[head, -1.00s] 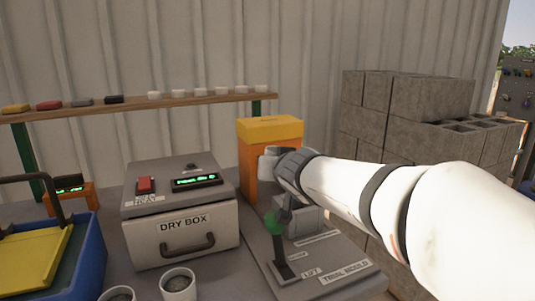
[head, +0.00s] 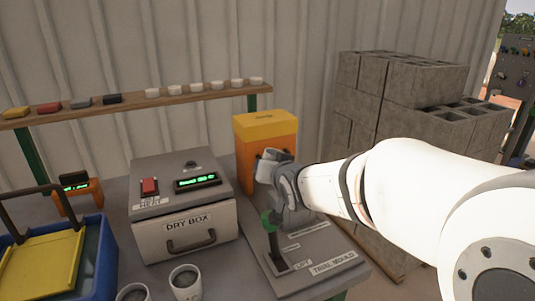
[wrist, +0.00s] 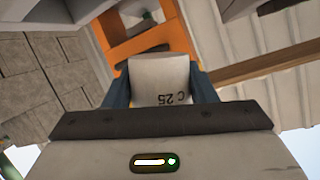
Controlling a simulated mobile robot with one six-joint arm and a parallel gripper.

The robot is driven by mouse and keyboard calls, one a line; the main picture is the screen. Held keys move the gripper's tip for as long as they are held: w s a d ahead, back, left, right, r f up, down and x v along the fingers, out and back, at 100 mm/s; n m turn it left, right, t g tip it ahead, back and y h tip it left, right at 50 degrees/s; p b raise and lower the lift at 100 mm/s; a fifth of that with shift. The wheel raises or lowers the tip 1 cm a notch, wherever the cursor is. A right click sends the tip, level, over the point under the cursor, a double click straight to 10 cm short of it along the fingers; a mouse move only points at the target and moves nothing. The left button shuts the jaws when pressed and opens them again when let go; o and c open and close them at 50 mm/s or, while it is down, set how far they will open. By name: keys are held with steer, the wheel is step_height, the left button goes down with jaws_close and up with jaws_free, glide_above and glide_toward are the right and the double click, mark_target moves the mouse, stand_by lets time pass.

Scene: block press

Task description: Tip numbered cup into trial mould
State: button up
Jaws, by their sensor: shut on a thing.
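My gripper (wrist: 160,88) is shut on a pale cup (wrist: 160,72) in the wrist view, its blue fingers on both sides. The cup's mark, "C 25", appears upside down there. In the head view my gripper (head: 275,158) holds the cup (head: 265,172) tilted in front of the orange press frame (head: 247,165) with its yellow top. The trial mould (head: 318,276) base carries a "TRIAL MOULD" label and a green-knobbed lever (head: 268,222). The cup is above the back of this base. My arm hides the mould opening, and I cannot see the cup's contents.
The dry box (head: 187,230) stands left of the mould. Two more cups, one a filled cup (head: 186,281), stand in front of it. A blue tub (head: 100,265) is at far left. A shelf (head: 135,111) runs behind; grey blocks (head: 400,95) are stacked at right.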

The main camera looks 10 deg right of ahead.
steer(key=shift+m+y+p, duration=0.4)
steer(key=shift+m+p, duration=0.3)
steer(key=shift+p, duration=2.2)
steer(key=shift+a+m+y+p, duration=0.1)
steer(key=shift+m+y+p, duration=0.2)
steer(key=shift+p, duration=0.55)
steer(key=m+p, duration=0.1)
steer(key=p, duration=0.1)
steer(key=m+g+y+p, duration=0.1)
steer(key=p, duration=0.2)
steer(key=shift+f, duration=0.3)
steer(key=m+y+p, duration=0.1)
steer(key=p, duration=0.1)
steer(key=d+m+y+p, duration=0.1)
steer(key=m+p, duration=0.1)
steer(key=m+y+p, duration=0.1)
steer(key=d+m+y+p, duration=0.1)
steer(key=p, duration=0.1)
steer(key=shift+w+m, duration=0.2)
steer(key=shift+m, duration=0.1)
steer(key=shift+w+d+m+y+p, duration=0.15)
steer(key=shift+d+m+y+p, duration=0.2)
steer(key=shift+m+y+p, duration=0.45)
steer(key=shift+f, duration=0.1)
